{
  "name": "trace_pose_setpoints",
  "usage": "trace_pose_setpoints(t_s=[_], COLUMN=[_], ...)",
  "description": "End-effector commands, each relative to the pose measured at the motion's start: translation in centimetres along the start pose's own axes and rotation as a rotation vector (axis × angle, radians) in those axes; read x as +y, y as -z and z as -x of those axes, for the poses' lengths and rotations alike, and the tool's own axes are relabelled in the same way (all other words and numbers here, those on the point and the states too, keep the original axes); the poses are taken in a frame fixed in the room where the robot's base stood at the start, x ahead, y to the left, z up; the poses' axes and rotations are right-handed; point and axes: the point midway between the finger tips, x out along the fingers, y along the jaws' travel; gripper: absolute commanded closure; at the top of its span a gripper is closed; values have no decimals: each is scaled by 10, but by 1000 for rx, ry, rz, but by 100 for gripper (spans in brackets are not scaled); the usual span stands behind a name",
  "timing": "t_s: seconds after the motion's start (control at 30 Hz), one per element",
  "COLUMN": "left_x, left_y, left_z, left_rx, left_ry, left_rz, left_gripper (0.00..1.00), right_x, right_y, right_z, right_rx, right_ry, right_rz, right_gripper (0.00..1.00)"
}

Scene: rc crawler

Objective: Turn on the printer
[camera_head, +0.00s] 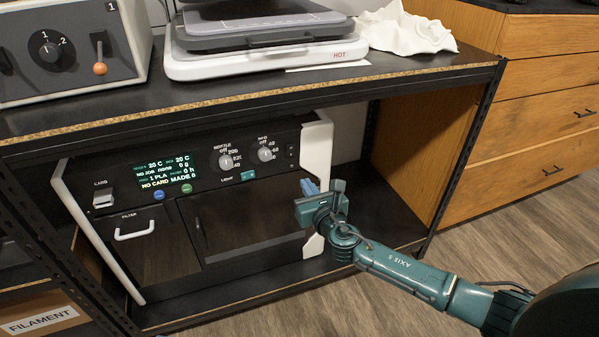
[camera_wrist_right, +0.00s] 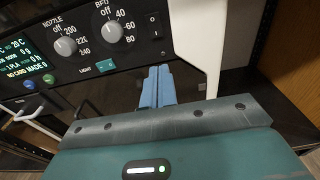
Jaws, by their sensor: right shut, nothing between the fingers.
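The printer (camera_head: 250,212) is a black machine with white side panels on the lower shelf. Its green-lettered screen (camera_head: 168,172) is lit and reads 20 C and NO CARD. A small black rocker switch (camera_head: 292,151) sits at the panel's right end, right of the bed knob (camera_head: 265,154); it also shows in the right wrist view (camera_wrist_right: 154,25). Which side is pressed I cannot tell. My right gripper (camera_head: 309,187) is shut and empty, its blue fingers (camera_wrist_right: 158,86) in front of the printer, below the switch and apparently apart from it. My left gripper is out of view.
The upper shelf (camera_head: 240,92) overhangs the printer, and a shelf post (camera_head: 465,150) stands right. A nozzle knob (camera_head: 225,162), a teal light switch (camera_head: 248,175) and blue and green buttons are on the panel. Wooden drawers (camera_head: 540,110) stand further right.

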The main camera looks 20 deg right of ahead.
Motion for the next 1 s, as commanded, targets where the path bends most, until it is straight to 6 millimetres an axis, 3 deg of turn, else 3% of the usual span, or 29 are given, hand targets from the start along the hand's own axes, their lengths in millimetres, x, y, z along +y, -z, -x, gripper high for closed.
trace_pose_setpoints(t_s=[0.1,0.3,1.0], left_x=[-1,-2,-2], left_y=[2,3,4], left_z=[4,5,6], left_rx=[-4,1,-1], left_ry=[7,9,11], left_rz=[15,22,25], left_gripper=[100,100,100], right_x=[1,0,1], right_y=[4,9,10], right_z=[24,44,47], right_rx=[2,0,0], right_ry=[-2,-1,0], right_rz=[-1,0,0], right_gripper=[100,100,100])
